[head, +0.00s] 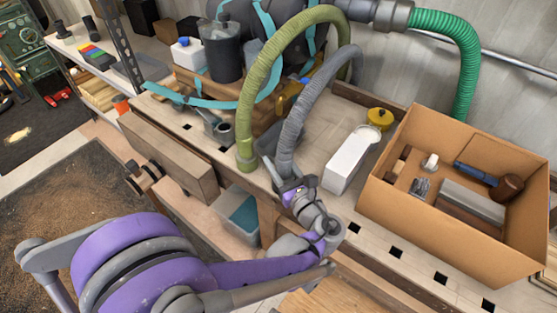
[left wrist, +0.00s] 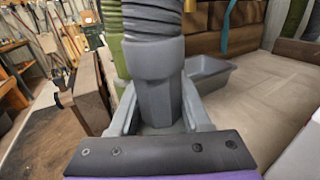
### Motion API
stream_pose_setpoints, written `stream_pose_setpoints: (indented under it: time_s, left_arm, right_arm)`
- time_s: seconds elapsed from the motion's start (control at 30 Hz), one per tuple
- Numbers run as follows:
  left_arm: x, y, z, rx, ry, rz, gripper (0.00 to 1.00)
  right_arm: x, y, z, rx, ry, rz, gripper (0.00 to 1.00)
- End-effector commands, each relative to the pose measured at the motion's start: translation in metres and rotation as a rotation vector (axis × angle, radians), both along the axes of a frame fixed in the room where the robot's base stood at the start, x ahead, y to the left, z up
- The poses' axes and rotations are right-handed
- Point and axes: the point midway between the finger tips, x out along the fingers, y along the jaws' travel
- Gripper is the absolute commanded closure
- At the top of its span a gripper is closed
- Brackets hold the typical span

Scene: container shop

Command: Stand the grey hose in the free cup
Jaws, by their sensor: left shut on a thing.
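The grey hose (head: 308,98) arches up and over, its lower end hanging in front of the workbench. My left gripper (head: 292,187) is shut on the grey cuff at that end. In the left wrist view the cuff (left wrist: 157,75) stands roughly upright between the fingers (left wrist: 160,112), with the ribbed hose above. A small grey round-mouthed holder (head: 222,131) sits on the bench, left of the green hose; it looks empty, but I cannot tell if it is the free cup. The lower end of the green hose (head: 246,148) is close left of the grey hose. My right gripper is not in view.
A cardboard box (head: 405,205) with tools stands on the right. A blue-grey bin (head: 243,213) is below the bench edge. A grey tray (left wrist: 208,72) shows in the left wrist view.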

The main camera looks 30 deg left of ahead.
Motion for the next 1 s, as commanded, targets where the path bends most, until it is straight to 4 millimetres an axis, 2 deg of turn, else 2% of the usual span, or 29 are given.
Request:
stream_pose_setpoints:
  time_s: [0.4, 0.43, 0.6, 0.63, 1.0]
  left_arm:
    - [0.0000, -0.0001, -0.0045, 0.001, -0.001, 0.000, 1.00]
    - [0.0001, -0.0001, -0.0045, 0.001, -0.001, 0.000, 0.51]
    - [0.0001, -0.0001, -0.0046, 0.001, -0.001, 0.000, 0.20]
    - [0.0001, -0.0001, -0.0046, 0.000, 0.000, 0.000, 0.18]
    - [-0.0027, -0.0061, -0.0048, -0.001, 0.001, -0.003, 0.18]
  right_arm:
    - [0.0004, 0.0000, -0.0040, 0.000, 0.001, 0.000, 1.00]
    - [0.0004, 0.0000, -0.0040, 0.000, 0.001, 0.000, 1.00]
    - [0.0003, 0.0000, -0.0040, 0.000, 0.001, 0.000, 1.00]
    - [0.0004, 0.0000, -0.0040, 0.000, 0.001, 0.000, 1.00]
    - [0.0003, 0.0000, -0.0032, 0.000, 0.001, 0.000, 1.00]
